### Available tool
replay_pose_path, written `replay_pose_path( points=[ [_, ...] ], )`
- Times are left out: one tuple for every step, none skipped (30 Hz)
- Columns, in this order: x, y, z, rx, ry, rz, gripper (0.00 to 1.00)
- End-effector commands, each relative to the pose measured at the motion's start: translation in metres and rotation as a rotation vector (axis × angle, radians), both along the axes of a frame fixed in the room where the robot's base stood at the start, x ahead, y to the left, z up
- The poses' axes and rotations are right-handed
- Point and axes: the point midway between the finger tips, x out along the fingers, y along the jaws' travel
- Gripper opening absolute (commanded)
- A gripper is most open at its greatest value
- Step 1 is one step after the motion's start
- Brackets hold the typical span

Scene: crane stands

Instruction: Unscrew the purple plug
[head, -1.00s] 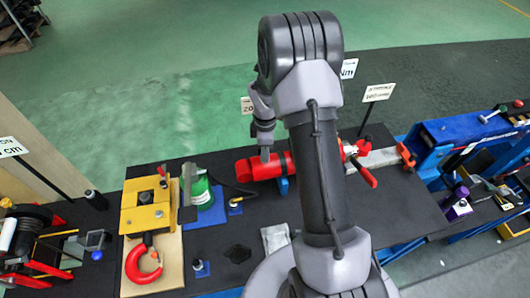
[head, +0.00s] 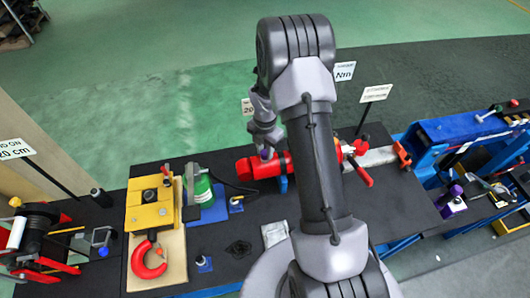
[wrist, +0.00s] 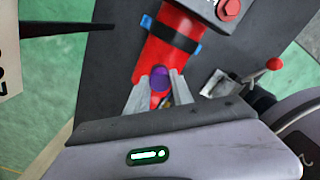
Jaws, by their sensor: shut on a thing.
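The purple plug (wrist: 159,80) shows in the wrist view between my gripper's two fingers. It is at the near end of a red cylinder (wrist: 163,60). My gripper (wrist: 158,87) is shut on the plug. I cannot tell whether the plug is still seated in the cylinder. My arm hides part of the cylinder's right side in the head view.
A green bottle (head: 203,186) on a blue pad stands left of the cylinder. A yellow block with a red hook (head: 149,259) lies farther left. A red-handled valve (head: 363,177) is to the right. Signs stand behind the dark table, and a blue crane stand (head: 460,125) is at far right.

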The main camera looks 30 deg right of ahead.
Motion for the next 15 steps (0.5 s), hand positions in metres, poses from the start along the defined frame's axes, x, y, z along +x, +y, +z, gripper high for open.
replay_pose_path(
  points=[
    [0.0015,-0.0004,0.0005,-0.002,-0.004,0.000,0.00],
    [0.0015,-0.0004,0.0003,-0.002,-0.004,-0.001,0.00],
    [0.0015,-0.0004,0.0003,-0.002,-0.004,-0.002,0.00],
    [0.0015,-0.0004,0.0003,-0.002,-0.004,-0.002,0.00],
    [0.0015,-0.0004,0.0004,-0.002,-0.004,0.001,0.00],
    [0.0012,-0.0003,0.0013,-0.001,-0.004,0.031,0.00],
    [0.0011,-0.0003,0.0024,-0.001,-0.003,0.082,0.00],
    [0.0010,-0.0002,0.0035,0.000,-0.002,0.150,0.00],
    [0.0009,-0.0001,0.0043,0.000,-0.001,0.242,0.00],
    [0.0010,-0.0002,0.0042,-0.001,-0.003,0.304,0.00],
    [0.0009,-0.0001,0.0038,-0.001,-0.003,0.357,0.00],
    [0.0011,-0.0002,0.0029,0.000,-0.003,0.409,0.00],
    [0.0011,-0.0002,0.0023,0.000,-0.003,0.433,0.00],
    [0.0012,-0.0002,0.0016,0.000,-0.003,0.446,0.00],
    [0.0013,-0.0002,0.0010,-0.001,-0.003,0.450,0.00]
  ],
)
